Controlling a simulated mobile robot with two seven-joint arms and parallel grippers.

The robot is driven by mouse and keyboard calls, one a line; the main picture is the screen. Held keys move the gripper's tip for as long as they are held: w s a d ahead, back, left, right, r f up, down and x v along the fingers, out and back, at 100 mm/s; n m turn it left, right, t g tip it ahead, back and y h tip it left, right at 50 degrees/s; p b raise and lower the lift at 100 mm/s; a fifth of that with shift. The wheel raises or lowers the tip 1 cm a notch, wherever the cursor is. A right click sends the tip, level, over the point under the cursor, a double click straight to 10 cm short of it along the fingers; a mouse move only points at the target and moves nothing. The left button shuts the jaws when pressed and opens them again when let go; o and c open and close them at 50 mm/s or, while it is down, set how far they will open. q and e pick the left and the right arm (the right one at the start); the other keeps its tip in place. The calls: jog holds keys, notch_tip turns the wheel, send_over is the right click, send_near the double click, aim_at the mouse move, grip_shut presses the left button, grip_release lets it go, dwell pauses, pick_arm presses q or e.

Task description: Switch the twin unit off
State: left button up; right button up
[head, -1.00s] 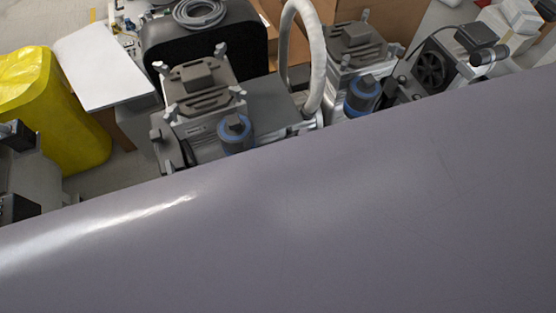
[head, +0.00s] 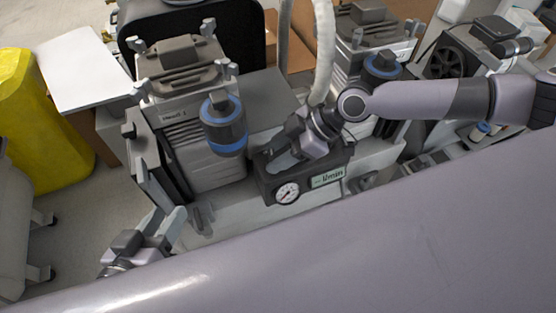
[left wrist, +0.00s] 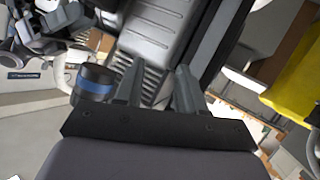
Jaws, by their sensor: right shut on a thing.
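The twin unit has a left compressor head (head: 188,100) and a right compressor head (head: 375,40), each with a blue-banded filter. Between them, at the front, is a dark control box (head: 262,186) with a round gauge (head: 287,193) and a green-white label. My right gripper (head: 278,160) reaches down onto the top of this box and is shut on a part there; its fingers hide that part. My left gripper (head: 163,224) is open and empty at the front left of the unit. In the left wrist view its fingers (left wrist: 157,92) stand apart before the ribbed left head (left wrist: 160,35).
A pale ribbed hose (head: 325,55) rises behind the control box. A yellow bin (head: 30,120) and a white board (head: 82,65) stand at the left. A dark rounded case (head: 235,30) is behind the left head. Open floor shows left of the unit.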

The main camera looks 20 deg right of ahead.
pick_arm(q)
jog(key=shift+d+f+h+b, duration=0.1)
jog(key=shift+d+h+b, duration=0.25)
jog(key=shift+d, duration=0.1)
pick_arm(e)
jog(key=shift+a, duration=0.15)
jog(key=o, duration=1.1)
jog(key=shift+c, duration=0.2)
pick_arm(q)
jog(key=shift+w, duration=0.1)
pick_arm(e)
jog(key=shift+r, duration=0.1)
jog(key=shift+d+r, duration=0.25)
jog(key=shift+d, duration=0.1)
jog(key=p+v, duration=0.2)
jog(key=v, duration=0.3)
jog(key=shift+r, duration=0.15)
pick_arm(q)
jog(key=shift+s+a+y, duration=0.3)
jog(key=shift+a+y, duration=0.35)
jog(key=shift+a, duration=0.3)
pick_arm(e)
jog(key=shift+s+d+r, duration=0.1)
jog(key=shift+d+r, duration=0.2)
jog(key=shift+d, duration=0.1)
